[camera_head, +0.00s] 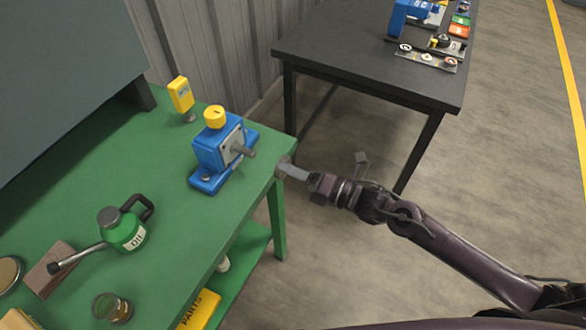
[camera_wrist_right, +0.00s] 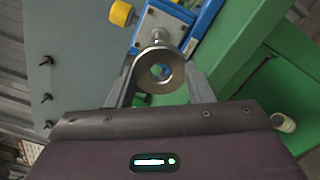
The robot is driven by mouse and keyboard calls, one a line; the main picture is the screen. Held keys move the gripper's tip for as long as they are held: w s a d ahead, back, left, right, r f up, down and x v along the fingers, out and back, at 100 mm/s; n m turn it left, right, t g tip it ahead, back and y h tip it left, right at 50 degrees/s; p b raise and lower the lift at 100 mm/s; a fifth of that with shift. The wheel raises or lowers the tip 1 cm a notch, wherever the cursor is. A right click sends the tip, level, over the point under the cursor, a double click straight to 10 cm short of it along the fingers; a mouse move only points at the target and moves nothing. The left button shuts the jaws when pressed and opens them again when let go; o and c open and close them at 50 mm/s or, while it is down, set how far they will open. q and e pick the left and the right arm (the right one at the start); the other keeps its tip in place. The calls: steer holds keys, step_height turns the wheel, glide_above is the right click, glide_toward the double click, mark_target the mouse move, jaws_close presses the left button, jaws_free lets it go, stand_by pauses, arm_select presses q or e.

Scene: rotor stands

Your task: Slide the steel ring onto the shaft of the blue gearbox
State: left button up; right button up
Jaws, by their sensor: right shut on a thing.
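The blue gearbox (camera_head: 217,150) with a yellow cap stands on the green bench (camera_head: 165,215) near its right edge. Its grey shaft (camera_head: 243,151) points right, toward my right gripper. My right gripper (camera_head: 285,169) is at the bench's right edge, a little apart from the shaft end. In the wrist view it is shut on the steel ring (camera_wrist_right: 160,71), whose hole faces the camera. The gearbox (camera_wrist_right: 204,20) and its shaft (camera_wrist_right: 161,38) show behind and above the ring there. The ring is off the shaft, with the shaft axis above its hole. My left gripper is not in view.
A green oil can (camera_head: 124,229) with a long spout, a wooden block (camera_head: 50,270) and a glass jar (camera_head: 111,307) are on the bench. A yellow device (camera_head: 181,95) stands behind the gearbox. A black table (camera_head: 375,60) holds more parts at the back.

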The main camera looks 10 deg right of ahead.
steer(key=b+x, duration=0.1)
steer(key=x, duration=0.4)
stand_by(0.4)
steer(key=shift+r, duration=0.1)
steer(key=shift+w+a+b, duration=0.1)
steer(key=shift+a+b, duration=0.05)
steer(key=shift+b, duration=0.2)
stand_by(0.3)
steer(key=shift+w+a, duration=0.2)
steer(key=shift+a, duration=0.1)
steer(key=shift+w+a+b, duration=0.15)
steer(key=shift+a+b, duration=0.1)
steer(key=shift+b, duration=0.25)
steer(key=shift+w+a, duration=0.2)
steer(key=shift+w+a+b, duration=0.15)
steer(key=shift+a+b, duration=0.05)
steer(key=shift+b, duration=0.15)
stand_by(0.6)
